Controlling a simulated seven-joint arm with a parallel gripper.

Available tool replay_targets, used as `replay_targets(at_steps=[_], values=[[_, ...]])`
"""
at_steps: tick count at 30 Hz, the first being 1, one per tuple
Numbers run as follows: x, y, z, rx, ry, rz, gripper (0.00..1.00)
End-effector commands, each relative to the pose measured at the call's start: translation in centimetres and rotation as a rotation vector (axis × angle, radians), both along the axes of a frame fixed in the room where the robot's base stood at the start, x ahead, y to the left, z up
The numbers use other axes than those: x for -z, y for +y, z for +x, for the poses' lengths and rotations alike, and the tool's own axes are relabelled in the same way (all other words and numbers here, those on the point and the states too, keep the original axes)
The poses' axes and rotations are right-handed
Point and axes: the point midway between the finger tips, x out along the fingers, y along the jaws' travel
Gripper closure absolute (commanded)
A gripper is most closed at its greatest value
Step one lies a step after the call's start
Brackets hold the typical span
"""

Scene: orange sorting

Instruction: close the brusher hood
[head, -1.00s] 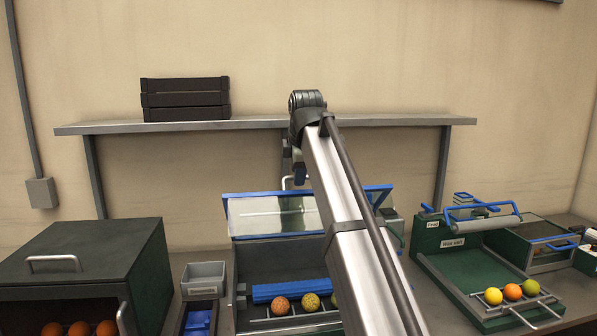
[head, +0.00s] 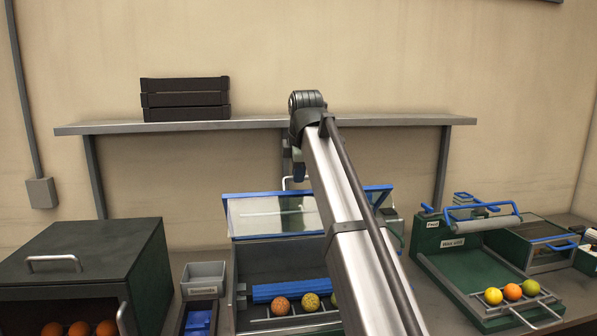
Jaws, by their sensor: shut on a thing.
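The brusher hood (head: 275,215) stands raised at the back of the brusher, a clear panel in a blue frame. The brusher (head: 240,262) is open below it, with a blue roller (head: 288,291) and speckled oranges (head: 281,306) on its front rails. My gripper (head: 291,183) is at the hood's top edge, behind my arm. My forearm hides the fingertips in part and the right side of the brusher.
A dark green box (head: 90,250) with oranges inside stands at the left. A grey bin (head: 203,276) sits beside the brusher. A green station with a roller (head: 455,262) and several fruits stands at the right. A shelf (head: 260,124) with black crates (head: 185,100) runs behind.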

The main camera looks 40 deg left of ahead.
Motion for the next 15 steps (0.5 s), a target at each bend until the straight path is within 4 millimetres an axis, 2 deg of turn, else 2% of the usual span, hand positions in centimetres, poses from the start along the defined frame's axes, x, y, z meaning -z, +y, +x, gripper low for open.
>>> replay_targets(at_steps=[8,15], values=[[1.9,-2.0,-2.0,0.0,-0.052,0.052,1.0],[5.6,-4.9,-4.9,-0.001,-0.154,0.155,1.0]])
